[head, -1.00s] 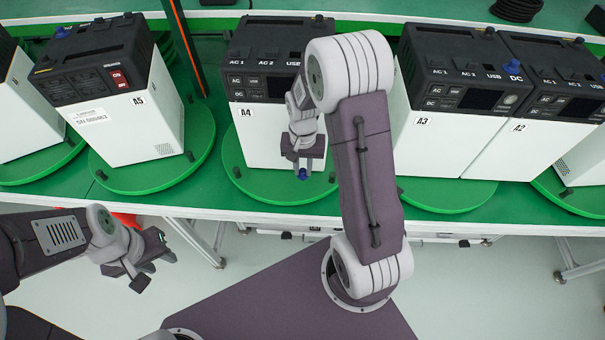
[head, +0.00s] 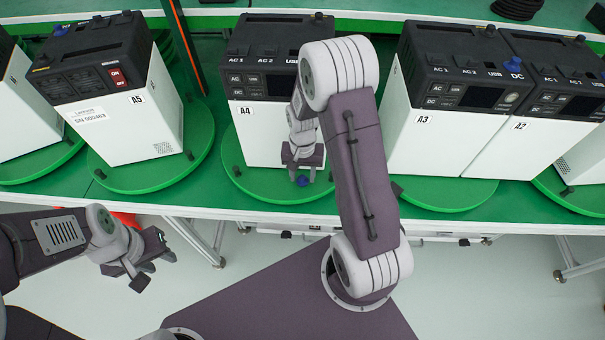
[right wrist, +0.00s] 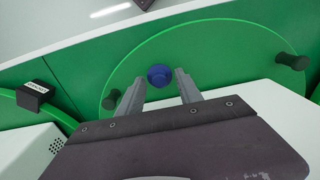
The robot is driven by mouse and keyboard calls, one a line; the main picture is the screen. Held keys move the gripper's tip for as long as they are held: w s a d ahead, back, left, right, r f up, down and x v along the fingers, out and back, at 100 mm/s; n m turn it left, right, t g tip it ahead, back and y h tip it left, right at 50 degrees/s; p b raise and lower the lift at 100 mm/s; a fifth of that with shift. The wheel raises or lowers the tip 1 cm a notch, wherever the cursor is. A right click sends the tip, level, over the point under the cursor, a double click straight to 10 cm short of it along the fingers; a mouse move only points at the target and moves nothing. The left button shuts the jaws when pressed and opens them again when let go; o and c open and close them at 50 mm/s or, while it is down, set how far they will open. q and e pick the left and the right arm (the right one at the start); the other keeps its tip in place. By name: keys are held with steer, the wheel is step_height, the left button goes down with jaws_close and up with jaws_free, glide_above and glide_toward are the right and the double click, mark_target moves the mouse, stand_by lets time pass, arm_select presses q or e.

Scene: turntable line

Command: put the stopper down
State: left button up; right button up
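The blue stopper (head: 303,181) rests on the green turntable in front of unit A4 (head: 262,135). My right gripper (head: 303,174) is above it, with its fingers spread. In the right wrist view the stopper (right wrist: 159,75) shows between and just beyond the two fingertips, with no clear contact on either side. My left gripper (head: 140,268) hangs in front of the table at the lower left, away from the stopper; its finger gap is hard to make out.
Green turntable (head: 240,182) has bare room in front of A4, with dark pegs at its rim. Unit A5 (head: 125,125) stands left; A3 (head: 420,140) and A2 (head: 520,150) stand right. An orange-and-dark post (head: 183,40) rises between A5 and A4.

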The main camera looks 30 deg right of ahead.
mark_target(303, 177)
steer(key=shift+r, duration=0.35)
step_height(303, 177, up, 12)
steer(key=p, duration=0.2)
steer(key=s+a+f+n, duration=0.1)
steer(key=s+a+n, duration=0.2)
steer(key=s, duration=0.2)
steer(key=s+a+f+n+t, duration=0.1)
steer(key=s+a+n, duration=0.2)
steer(key=s, duration=0.2)
steer(key=shift+s, duration=0.3)
